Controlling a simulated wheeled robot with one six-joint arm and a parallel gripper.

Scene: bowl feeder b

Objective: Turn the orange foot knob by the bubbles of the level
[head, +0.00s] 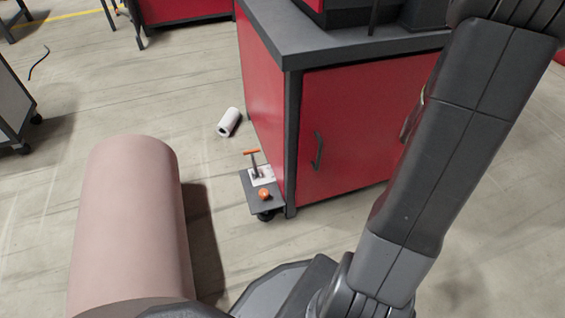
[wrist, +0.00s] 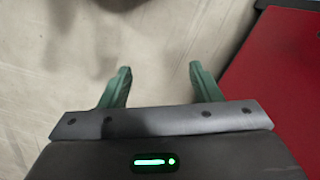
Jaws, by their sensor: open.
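The orange foot knob (head: 264,195) sits on a small dark plate (head: 266,208) low at the near corner of a red cabinet. Behind the knob on the same plate is a small whitish piece (head: 262,177), perhaps the level; it is too small to make out any bubbles. A T-shaped handle with an orange bar (head: 251,152) stands up beside it. My gripper (wrist: 160,68) shows in the wrist view with its two green fingers apart and nothing between them, over bare floor. The knob is not in the wrist view, and the gripper is out of the head view.
The red cabinet (head: 355,130) with a dark top stands right of centre; its red side (wrist: 285,95) is close to my gripper's right. A large pink cylinder (head: 130,220) stands at left. A white roll (head: 229,122) lies behind the plate. The floor between is clear.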

